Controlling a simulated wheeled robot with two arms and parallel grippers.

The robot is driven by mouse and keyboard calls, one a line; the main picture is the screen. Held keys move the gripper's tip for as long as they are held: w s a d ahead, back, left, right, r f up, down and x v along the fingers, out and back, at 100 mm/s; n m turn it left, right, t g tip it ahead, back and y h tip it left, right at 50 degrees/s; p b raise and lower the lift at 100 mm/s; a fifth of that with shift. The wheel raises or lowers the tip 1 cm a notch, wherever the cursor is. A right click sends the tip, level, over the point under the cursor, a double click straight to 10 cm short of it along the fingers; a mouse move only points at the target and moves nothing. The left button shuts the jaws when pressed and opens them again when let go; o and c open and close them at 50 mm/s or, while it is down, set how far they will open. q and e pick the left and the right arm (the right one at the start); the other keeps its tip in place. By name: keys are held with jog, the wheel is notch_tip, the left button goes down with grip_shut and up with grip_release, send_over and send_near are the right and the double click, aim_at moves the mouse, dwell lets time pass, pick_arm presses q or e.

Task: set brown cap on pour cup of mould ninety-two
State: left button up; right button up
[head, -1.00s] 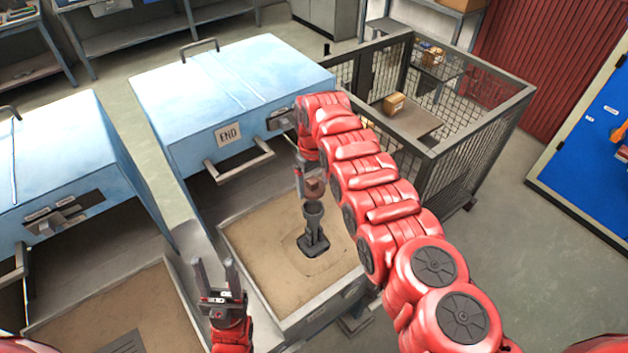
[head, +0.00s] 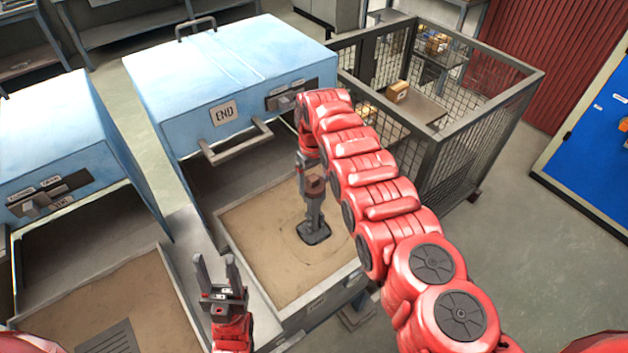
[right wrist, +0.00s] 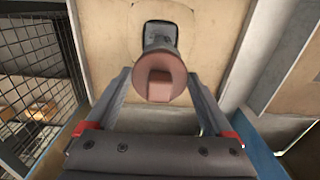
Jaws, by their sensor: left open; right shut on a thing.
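The brown cap (head: 314,185) is held by my right gripper (head: 311,178), whose arm reaches in from the right. In the right wrist view the cap (right wrist: 160,72) is a round disc with a square knob, and the fingertips lie at its two sides. The grey pour cup (head: 314,215) stands upright on a dark base in a sand bed, directly under the cap. Whether the cap touches its rim cannot be told; the cap hides the cup's mouth. No number shows on the mould. My left gripper (head: 218,278) is open and empty, its fingers pointing up.
A blue hood marked END (head: 225,113) stands behind the sand bed (head: 262,232), with a handle bar in front. Another blue hood and sand bed (head: 140,300) are at the left. A mesh cage (head: 440,130) with a small box is behind my right arm.

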jog(key=shift+s+r+p, duration=0.1)
jog(key=shift+s+p, duration=0.05)
jog(key=shift+p, duration=0.9)
dwell(0.4)
jog(key=o, duration=1.1)
